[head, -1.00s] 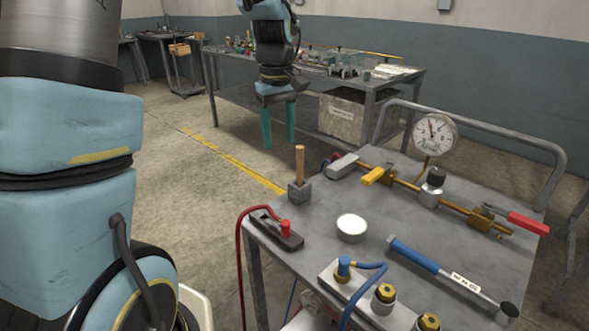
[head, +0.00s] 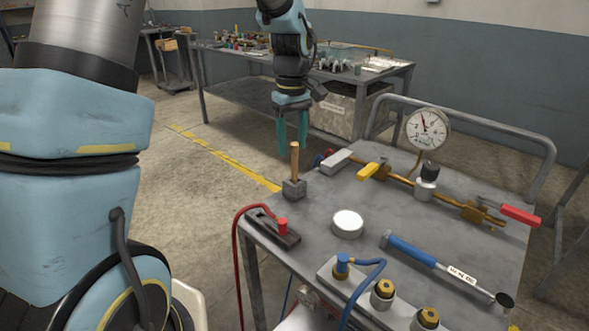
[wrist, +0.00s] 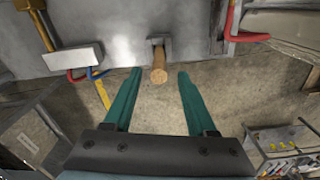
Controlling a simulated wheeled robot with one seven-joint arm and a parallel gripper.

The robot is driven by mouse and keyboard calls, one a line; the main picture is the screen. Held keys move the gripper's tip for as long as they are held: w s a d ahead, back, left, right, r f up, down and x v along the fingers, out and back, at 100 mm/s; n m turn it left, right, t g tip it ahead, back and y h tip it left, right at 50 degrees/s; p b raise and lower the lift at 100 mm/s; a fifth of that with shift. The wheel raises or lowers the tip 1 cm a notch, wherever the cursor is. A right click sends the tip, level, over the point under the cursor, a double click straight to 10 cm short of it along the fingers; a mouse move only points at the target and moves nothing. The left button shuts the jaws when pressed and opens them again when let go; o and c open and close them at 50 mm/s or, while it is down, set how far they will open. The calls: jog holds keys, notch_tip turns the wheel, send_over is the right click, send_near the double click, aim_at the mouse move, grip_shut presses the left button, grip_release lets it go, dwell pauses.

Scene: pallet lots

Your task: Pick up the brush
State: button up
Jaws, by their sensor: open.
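My gripper (head: 292,150) has two teal fingers, open and empty, hanging near the top of the handle. In the wrist view the handle's round end (wrist: 159,76) appears in the gap between the fingertips of my gripper (wrist: 159,72), with clear space on both sides.
A workbench (head: 225,85) stands behind. Air left of the handle is free.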

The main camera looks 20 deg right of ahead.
aim_at(295, 162)
jog(key=f, duration=0.2)
jog(key=f+p, duration=0.1)
jog(key=f, duration=0.2)
jog(key=shift+s+d+f+p, duration=0.15)
jog(key=shift+s+f+p, duration=0.2)
jog(key=shift+s+p, duration=0.05)
jog(key=shift+f, duration=0.55)
jog(key=shift+c, duration=0.4)
grip_shut()
